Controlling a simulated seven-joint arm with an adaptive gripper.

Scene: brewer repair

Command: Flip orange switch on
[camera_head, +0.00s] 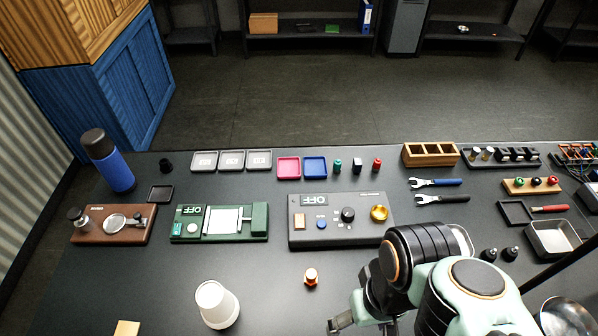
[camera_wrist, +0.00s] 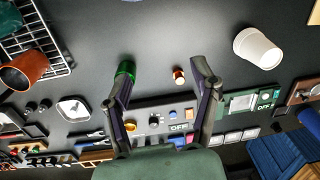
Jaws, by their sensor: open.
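The panel's display (camera_head: 315,199) reads OFF. The panel also has a blue button (camera_head: 321,224), a black knob (camera_head: 348,214) and a gold round part (camera_head: 379,212). In the wrist view the switch (camera_wrist: 188,115) shows upside down, inside the right finger. My gripper (camera_wrist: 162,78) is open, its fingers spread apart and empty between them. In the head view it hangs over the table in front of the panel, apart from the switch, partly hidden by my arm.
A small orange-red piece (camera_head: 311,277) stands in front of the panel, with a white cup (camera_head: 217,304) to its left. A green device (camera_head: 219,223) sits left of the panel. Wrenches (camera_head: 436,182) lie to its right. A green cylinder (camera_wrist: 125,70) shows near my left fingertip.

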